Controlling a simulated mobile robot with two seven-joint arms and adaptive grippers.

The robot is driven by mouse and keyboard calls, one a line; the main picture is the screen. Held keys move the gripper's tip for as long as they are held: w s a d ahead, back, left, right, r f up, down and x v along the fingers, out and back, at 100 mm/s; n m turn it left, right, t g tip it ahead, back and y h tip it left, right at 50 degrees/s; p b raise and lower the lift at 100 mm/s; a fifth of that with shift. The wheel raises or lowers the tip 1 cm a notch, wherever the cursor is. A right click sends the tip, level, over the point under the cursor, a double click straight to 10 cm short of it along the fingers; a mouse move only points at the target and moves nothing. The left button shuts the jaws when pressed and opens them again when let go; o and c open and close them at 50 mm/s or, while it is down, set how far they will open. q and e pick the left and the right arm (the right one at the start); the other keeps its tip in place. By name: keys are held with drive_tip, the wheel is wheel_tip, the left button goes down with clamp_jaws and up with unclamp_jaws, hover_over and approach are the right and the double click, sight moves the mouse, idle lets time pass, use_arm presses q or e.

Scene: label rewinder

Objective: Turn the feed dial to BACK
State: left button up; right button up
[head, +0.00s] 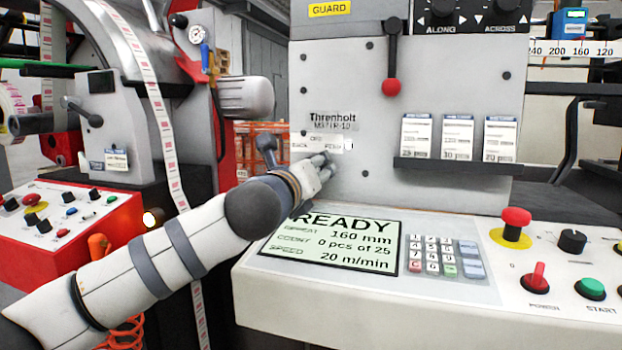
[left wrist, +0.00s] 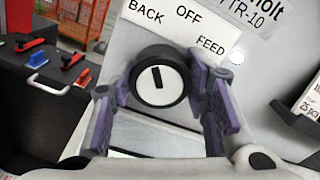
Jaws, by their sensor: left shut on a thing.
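My left gripper (head: 322,166) reaches up to the grey machine panel (head: 345,90), just below the Threnholt lettering. In the left wrist view its two purple-grey fingers (left wrist: 160,92) are shut on the feed dial (left wrist: 147,91), one on each side. The dial is round, with a black rim and a white face. Its black mark points nearly straight up in that view, slightly left, toward the word BACK on the tilted label (left wrist: 170,38). OFF and FEED lie farther right on the label. In the head view the gripper hides the dial. My right gripper is not in view.
Below the panel is a console with a READY screen (head: 330,243), a keypad (head: 437,256) and a red mushroom button (head: 516,218). A red-knobbed lever (head: 391,87) hangs right of the dial, above a card ledge (head: 455,166). A red control box (head: 70,225) stands left.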

use_arm(q)
drive_tip(key=shift+n, duration=0.4)
drive_tip(key=o, duration=1.1)
drive_tip(key=shift+o, duration=0.2)
drive_tip(key=shift+s, duration=0.1)
drive_tip(key=v, duration=1.2)
